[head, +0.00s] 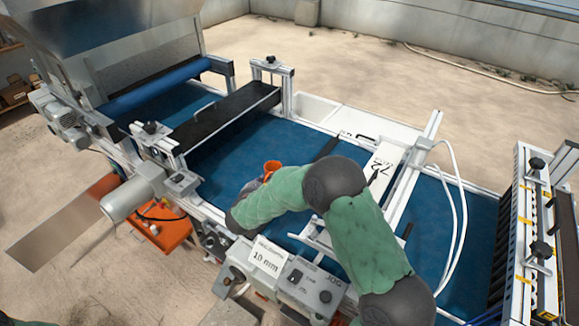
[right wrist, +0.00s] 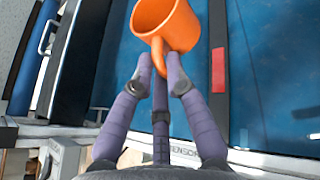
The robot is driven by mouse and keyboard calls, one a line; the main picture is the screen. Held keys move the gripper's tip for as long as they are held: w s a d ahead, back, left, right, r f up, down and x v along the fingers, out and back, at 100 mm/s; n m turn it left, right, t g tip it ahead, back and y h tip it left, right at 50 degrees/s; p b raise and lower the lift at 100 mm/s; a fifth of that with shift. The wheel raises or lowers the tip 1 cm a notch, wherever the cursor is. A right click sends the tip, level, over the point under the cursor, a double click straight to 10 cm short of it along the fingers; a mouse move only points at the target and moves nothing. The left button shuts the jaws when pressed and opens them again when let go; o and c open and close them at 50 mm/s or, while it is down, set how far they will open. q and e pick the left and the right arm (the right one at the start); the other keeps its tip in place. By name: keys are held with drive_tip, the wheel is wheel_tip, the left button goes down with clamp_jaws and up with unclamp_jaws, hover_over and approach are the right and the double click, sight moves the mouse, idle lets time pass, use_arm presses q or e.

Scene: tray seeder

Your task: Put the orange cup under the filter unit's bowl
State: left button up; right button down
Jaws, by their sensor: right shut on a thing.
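The orange cup (head: 271,167) is above or on the blue belt, just behind my right forearm in the head view. In the right wrist view, the orange cup (right wrist: 178,25) is tilted, with its open mouth toward the upper left. My right gripper (right wrist: 158,66) is shut on its handle, with a purple-grey finger on each side. In the head view the forearm hides most of this gripper. I cannot tell whether the cup touches the belt. I cannot make out the filter unit's bowl in either view. My left gripper is not in view.
The blue belt (head: 237,148) runs through the seeder between metal rails. A black crossbar (head: 225,115) spans it at the left, and a white plate (head: 384,172) at the right. A grey control box (head: 309,288) and orange-based unit (head: 160,232) stand along the near side.

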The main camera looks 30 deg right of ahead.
sight(274, 169)
drive_tip(key=shift+m+g+h, duration=0.6)
drive_tip(key=shift+m, duration=0.1)
drive_tip(key=d, duration=0.1)
drive_tip(key=w+d+f, duration=0.1)
drive_tip(key=d, duration=0.3)
drive_tip(key=shift+w+f, duration=0.25)
drive_tip(key=shift+f, duration=0.15)
drive_tip(key=w+d+f, duration=0.1)
drive_tip(key=w, duration=0.1)
drive_tip(key=w+d+f+b, duration=0.1)
drive_tip(key=w+d, duration=0.1)
drive_tip(key=w, duration=0.1)
drive_tip(key=w+d+f, duration=0.1)
drive_tip(key=w+f, duration=0.1)
drive_tip(key=shift+w+d+b, duration=0.15)
drive_tip(key=shift+d+b, duration=0.1)
drive_tip(key=shift+b, duration=0.05)
drive_tip(key=w+f, duration=0.1)
drive_tip(key=w+d+f+b, duration=0.1)
drive_tip(key=f, duration=0.1)
drive_tip(key=w+d+f, duration=0.1)
drive_tip(key=f, duration=0.1)
drive_tip(key=shift+w+d+f, duration=0.15)
drive_tip(key=shift+w+f, duration=0.1)
drive_tip(key=shift+w, duration=0.15)
drive_tip(key=shift+f+b, duration=0.75)
drive_tip(key=shift+f, duration=0.7)
drive_tip(key=shift+f, duration=0.15)
